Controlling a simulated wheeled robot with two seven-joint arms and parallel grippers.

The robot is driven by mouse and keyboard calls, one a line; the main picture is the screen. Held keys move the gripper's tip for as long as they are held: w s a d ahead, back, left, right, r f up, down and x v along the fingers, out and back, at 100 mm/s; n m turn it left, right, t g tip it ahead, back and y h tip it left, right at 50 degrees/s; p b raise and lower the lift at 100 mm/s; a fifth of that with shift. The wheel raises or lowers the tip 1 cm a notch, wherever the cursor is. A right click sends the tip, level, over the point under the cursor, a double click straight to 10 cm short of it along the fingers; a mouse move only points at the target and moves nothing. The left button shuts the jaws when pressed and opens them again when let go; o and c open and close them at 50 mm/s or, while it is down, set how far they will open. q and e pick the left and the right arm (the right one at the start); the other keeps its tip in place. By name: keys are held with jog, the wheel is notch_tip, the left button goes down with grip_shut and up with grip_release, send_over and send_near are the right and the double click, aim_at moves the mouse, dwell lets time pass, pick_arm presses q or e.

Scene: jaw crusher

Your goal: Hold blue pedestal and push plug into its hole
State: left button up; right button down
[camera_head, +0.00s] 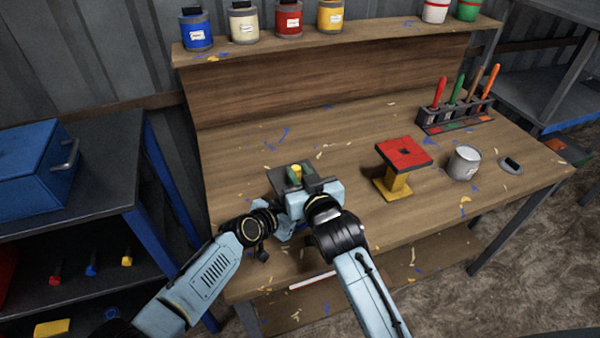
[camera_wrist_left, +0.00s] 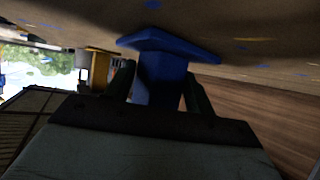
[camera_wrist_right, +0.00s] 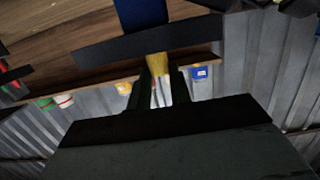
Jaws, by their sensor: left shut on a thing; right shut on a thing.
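The blue pedestal (camera_wrist_left: 160,78) stands on the table, its blue foot flat on the wood. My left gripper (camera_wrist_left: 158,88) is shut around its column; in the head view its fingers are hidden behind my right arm. The pedestal's dark top plate (camera_wrist_right: 120,50) crosses the right wrist view. My right gripper (camera_wrist_right: 160,84) is shut on the yellow plug (camera_wrist_right: 157,65), which also shows in the head view (camera_head: 295,172). The plug's end is at the top plate; I cannot tell how deep it sits in the hole, which is hidden.
A yellow pedestal with a red top (camera_head: 403,153) stands to the right. Beyond it are a grey can (camera_head: 464,163), a small dark-topped disc (camera_head: 511,165) and a tool rack (camera_head: 455,117). Paint cans line the back shelf (camera_head: 360,36). The tabletop behind the grippers is clear.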

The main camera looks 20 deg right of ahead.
jog(key=shift+f, duration=0.75)
dwell(1.1)
jog(key=c, duration=1.2)
grip_release()
jog(key=s, duration=0.4)
jog(key=s+r, duration=0.1)
jog(key=s, duration=0.7)
jog(key=shift+d+r, duration=0.2)
jog(key=shift+r, duration=0.2)
pick_arm(q)
jog(key=o, duration=0.8)
jog(key=shift+o, duration=0.2)
jog(key=shift+a, duration=0.1)
